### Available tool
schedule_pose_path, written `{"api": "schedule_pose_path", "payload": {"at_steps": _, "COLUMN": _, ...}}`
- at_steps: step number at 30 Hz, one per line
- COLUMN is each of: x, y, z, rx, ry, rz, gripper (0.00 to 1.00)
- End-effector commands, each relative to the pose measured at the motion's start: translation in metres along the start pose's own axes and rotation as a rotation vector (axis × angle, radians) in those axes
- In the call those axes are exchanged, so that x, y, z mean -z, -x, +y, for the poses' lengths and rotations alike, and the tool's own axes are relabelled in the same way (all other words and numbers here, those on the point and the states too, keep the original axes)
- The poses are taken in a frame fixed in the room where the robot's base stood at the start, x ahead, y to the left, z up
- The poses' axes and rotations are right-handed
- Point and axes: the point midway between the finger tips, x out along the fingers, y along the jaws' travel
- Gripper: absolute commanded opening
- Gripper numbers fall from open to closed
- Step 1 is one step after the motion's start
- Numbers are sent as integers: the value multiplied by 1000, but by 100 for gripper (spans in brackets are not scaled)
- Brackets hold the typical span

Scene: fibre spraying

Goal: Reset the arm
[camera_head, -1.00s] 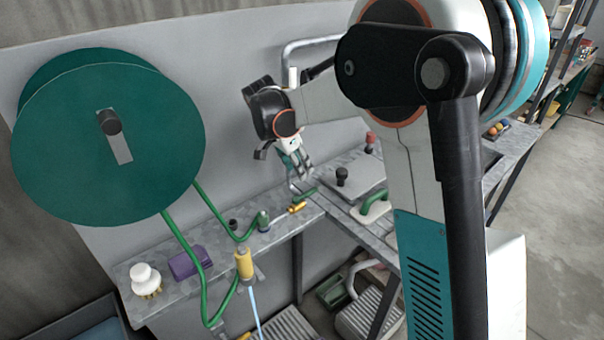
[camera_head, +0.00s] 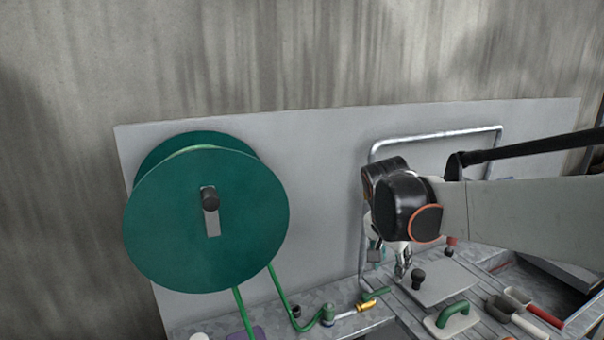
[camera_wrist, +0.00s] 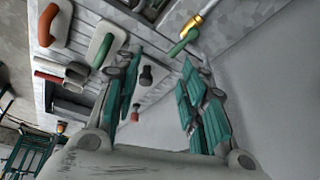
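My gripper (camera_wrist: 160,85) shows in the wrist view with its two teal-padded fingers spread apart and nothing between them. In the head view my gripper (camera_head: 402,262) points down above the bench, near the grey lidded plate with a black knob (camera_head: 418,277). Its fingertips are small and partly hidden there by my wrist. A green-handled trowel (camera_head: 452,318) lies on the bench to the right, apart from my gripper.
A large green hose reel (camera_head: 207,240) stands at left before a grey panel (camera_head: 320,190). A metal pipe frame (camera_head: 440,136) rises behind my arm. Green hose and a yellow brass fitting (camera_head: 368,305) lie on the bench. Red- and white-handled tools (camera_head: 530,308) lie at right.

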Motion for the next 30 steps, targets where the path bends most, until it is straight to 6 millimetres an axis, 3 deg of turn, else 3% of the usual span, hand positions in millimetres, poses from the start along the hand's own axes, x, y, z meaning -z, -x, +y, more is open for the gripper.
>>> {"api": "schedule_pose_path", "payload": {"at_steps": 6, "x": -32, "y": 32, "z": 45, "rx": 95, "ry": 176, "rz": 17, "gripper": 38}}
{"api": "schedule_pose_path", "payload": {"at_steps": 13, "x": -71, "y": 51, "z": 87, "rx": 189, "ry": 362, "rz": 62, "gripper": 38}}
{"api": "schedule_pose_path", "payload": {"at_steps": 21, "x": -120, "y": 56, "z": 130, "rx": 283, "ry": 566, "rz": 147, "gripper": 38}}
{"api": "schedule_pose_path", "payload": {"at_steps": 30, "x": -152, "y": 49, "z": 153, "rx": 333, "ry": 702, "rz": 222, "gripper": 38}}
